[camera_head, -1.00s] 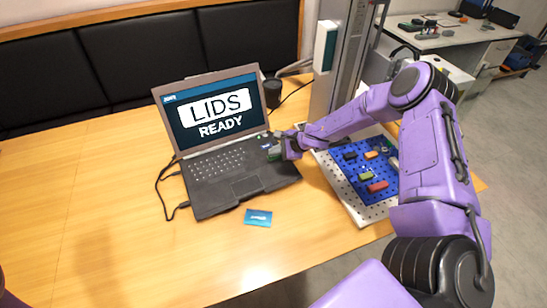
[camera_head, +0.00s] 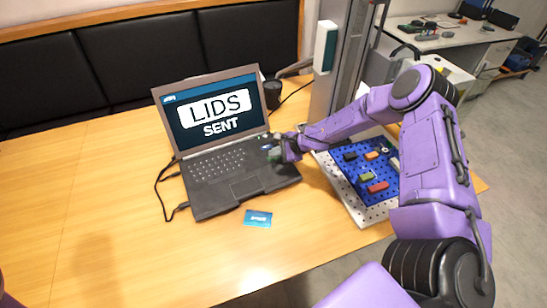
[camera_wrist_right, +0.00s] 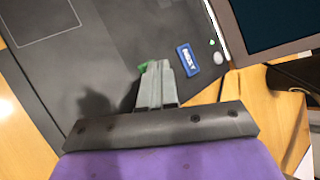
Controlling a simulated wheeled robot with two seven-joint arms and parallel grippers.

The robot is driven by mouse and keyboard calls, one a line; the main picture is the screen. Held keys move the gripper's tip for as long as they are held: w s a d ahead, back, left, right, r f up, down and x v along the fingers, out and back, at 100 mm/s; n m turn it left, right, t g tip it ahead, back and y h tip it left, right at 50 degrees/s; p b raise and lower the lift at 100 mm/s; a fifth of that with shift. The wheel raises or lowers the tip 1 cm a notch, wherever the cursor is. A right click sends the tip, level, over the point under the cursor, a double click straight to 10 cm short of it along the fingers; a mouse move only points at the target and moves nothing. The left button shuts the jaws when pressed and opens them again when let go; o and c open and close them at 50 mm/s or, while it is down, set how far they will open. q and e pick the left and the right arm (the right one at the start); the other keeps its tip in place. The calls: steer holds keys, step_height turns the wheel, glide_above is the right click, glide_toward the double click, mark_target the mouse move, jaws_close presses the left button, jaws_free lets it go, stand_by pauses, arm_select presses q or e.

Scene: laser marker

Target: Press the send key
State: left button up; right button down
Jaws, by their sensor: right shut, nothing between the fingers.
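The laptop (camera_head: 240,178) stands open on the table, and its screen (camera_head: 215,110) reads "LIDS SENT". In the right wrist view a green key (camera_wrist_right: 147,66) shows at the tips of my right gripper (camera_wrist_right: 156,66), partly hidden by them. A blue key (camera_wrist_right: 188,60) with white lettering lies just to the right of the fingertips. My right gripper is shut and empty, over the right side of the laptop's keyboard deck in the head view (camera_head: 276,152). Whether the tips touch the green key I cannot tell. My left gripper is out of view.
A white perforated plate with a blue pegboard (camera_head: 350,178) and several coloured blocks lies right of the laptop. A blue card (camera_head: 258,218) lies in front of it. A grey column (camera_head: 343,75) and a dark cup (camera_head: 272,93) stand behind. The table's left side is clear.

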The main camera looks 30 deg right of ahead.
mark_target(276, 159)
steer(key=shift+r+p, duration=0.6)
steer(key=shift+r, duration=0.15)
step_height(276, 159, up, 5)
steer(key=p, duration=0.4)
steer(key=shift+s+f, duration=0.1)
stand_by(0.7)
